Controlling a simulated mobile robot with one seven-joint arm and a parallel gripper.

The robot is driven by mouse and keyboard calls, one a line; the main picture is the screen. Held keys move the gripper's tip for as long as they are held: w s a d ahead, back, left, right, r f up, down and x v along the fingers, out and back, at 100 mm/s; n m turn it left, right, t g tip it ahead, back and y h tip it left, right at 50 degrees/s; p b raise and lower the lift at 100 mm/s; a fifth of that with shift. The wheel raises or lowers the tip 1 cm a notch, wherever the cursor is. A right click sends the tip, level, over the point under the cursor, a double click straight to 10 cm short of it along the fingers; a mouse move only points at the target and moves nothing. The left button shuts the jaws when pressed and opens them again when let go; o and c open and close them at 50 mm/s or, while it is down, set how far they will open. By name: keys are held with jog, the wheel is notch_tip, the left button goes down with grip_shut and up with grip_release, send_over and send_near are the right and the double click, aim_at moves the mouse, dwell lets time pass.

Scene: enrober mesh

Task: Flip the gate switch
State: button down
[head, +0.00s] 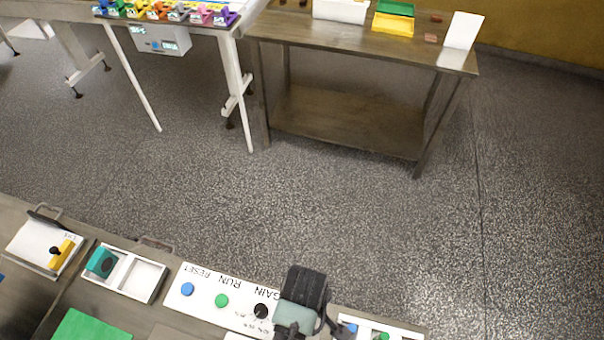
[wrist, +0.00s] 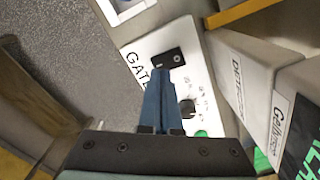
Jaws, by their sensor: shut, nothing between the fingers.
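The gate switch (wrist: 168,59) is a small black plate with a round grey spot on a white panel (wrist: 143,48) lettered "GATE" in the wrist view. My gripper (wrist: 160,80) is shut and empty. Its blue fingers point at the switch, with the tips at the plate's near edge in the picture. I cannot tell whether they touch it. In the head view my gripper (head: 293,322) is over the right end of the white control panel (head: 203,298), and the switch is hidden there.
A black knob (wrist: 187,108) and a green button (wrist: 202,134) are beside my fingers. A grey box (wrist: 240,75) marked "DETECTOR" stands close on the right. The panel also has blue (head: 187,289) and green (head: 221,300) buttons. Open floor (head: 300,210) lies beyond the bench.

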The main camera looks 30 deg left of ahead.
notch_tip(320, 180, up, 4)
jog(key=p, duration=0.4)
jog(key=shift+r, duration=0.15)
dwell(0.4)
